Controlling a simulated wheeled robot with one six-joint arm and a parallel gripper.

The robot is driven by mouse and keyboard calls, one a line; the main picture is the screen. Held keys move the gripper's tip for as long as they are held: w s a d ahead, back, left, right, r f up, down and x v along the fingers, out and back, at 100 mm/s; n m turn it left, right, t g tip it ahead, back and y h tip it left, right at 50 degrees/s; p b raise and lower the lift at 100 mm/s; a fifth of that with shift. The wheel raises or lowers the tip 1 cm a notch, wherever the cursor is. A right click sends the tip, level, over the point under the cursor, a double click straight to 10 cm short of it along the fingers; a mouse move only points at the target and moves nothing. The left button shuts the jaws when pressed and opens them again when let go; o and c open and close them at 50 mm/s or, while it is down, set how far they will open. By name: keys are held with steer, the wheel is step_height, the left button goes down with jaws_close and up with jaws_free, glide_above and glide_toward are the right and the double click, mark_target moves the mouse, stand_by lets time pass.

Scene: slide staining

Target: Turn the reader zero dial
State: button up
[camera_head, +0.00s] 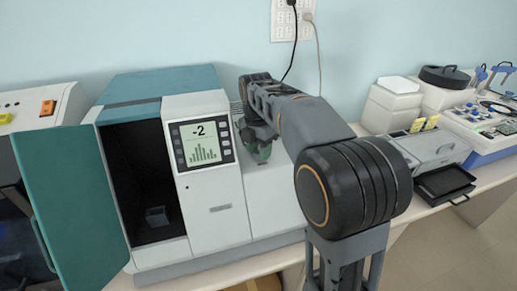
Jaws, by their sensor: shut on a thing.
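The reader (222,215) is a white and teal box on the bench, with its teal door (75,205) swung open at the left. Its screen (201,144) reads -2 above a row of green bars. My arm reaches over to the reader's right side. My gripper (262,151) is low at that side, just right of the screen panel, and is shut on what appears to be the zero dial. The dial is mostly hidden by my gripper; only a small dark green patch shows between the fingers.
The reader's dark chamber holds a small grey block (157,216). A grey device with a black tray (444,184), white boxes (392,100) and a blue-white instrument (490,125) stand at the right. A wall outlet (291,20) has cables hanging behind my arm.

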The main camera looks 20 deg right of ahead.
mark_target(258, 149)
steer(key=shift+m+p, duration=0.75)
steer(key=shift+m, duration=1.75)
steer(key=o, duration=0.9)
steer(key=shift+o, duration=0.2)
steer(key=shift+r, duration=0.1)
step_height(258, 149, up, 14)
steer(key=shift+w+f+p, duration=0.2)
steer(key=shift+w+p, duration=0.2)
steer(key=shift+s+m, duration=0.1)
steer(key=shift+m, duration=0.2)
